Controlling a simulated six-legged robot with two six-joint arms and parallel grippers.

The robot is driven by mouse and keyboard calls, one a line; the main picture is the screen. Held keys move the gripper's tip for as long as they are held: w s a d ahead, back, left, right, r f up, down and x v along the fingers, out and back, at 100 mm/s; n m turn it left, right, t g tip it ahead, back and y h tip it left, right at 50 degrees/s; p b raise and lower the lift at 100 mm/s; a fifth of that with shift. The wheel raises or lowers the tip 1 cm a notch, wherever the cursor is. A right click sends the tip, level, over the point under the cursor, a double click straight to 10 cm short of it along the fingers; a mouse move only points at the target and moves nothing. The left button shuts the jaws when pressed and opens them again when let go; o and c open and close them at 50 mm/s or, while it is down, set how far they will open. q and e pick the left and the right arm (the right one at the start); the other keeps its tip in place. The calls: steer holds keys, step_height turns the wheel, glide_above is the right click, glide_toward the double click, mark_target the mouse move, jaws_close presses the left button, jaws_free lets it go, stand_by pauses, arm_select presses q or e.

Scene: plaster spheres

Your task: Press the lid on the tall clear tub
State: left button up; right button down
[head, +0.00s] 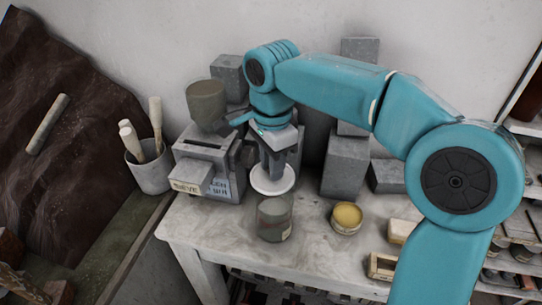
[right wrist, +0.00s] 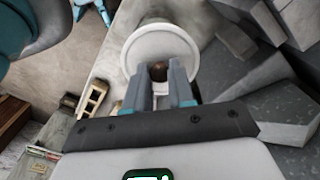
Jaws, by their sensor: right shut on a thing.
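The tall clear tub (head: 274,219) stands upright on the worktable in the head view, with a small label low on its side. My right gripper (head: 273,170) points down just above and behind it in the picture. It is shut on a round white lid (head: 259,184), which it holds roughly flat. The lid's near edge shows close to the tub's top; I cannot tell if they touch. In the right wrist view the lid (right wrist: 137,52) lies past the fingertips (right wrist: 160,88), with a brown knob between them. My left gripper is not in view.
A shallow tin of yellow stuff (head: 346,215) stands right of the tub. A grey machine with a hopper (head: 203,150) is to the left, near a pot of tools (head: 150,173). Grey blocks (head: 345,165) stand behind. The table's front left (head: 215,225) is clear.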

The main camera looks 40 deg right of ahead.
steer(key=shift+s, duration=0.3)
steer(key=shift+s+d+f+b, duration=0.15)
steer(key=shift+s+f+b, duration=0.05)
steer(key=shift+f+b, duration=0.15)
steer(key=f+b, duration=0.3)
steer(key=shift+w+a+f, duration=0.2)
steer(key=shift+w+f, duration=0.05)
steer(key=shift+s+f+b, duration=0.15)
steer(key=shift+f+b, duration=0.2)
steer(key=shift+b, duration=0.1)
steer(key=shift+s+d+f+b, duration=0.1)
steer(key=shift+d+f+b, duration=0.2)
steer(key=shift+f+b, duration=0.25)
steer(key=shift+w+a+f, duration=0.15)
steer(key=shift+w+f, duration=0.05)
steer(key=shift+w, duration=0.05)
steer(key=shift+a+r, duration=0.1)
steer(key=shift+s+d, duration=0.2)
steer(key=shift+s, duration=0.05)
steer(key=shift+w, duration=0.15)
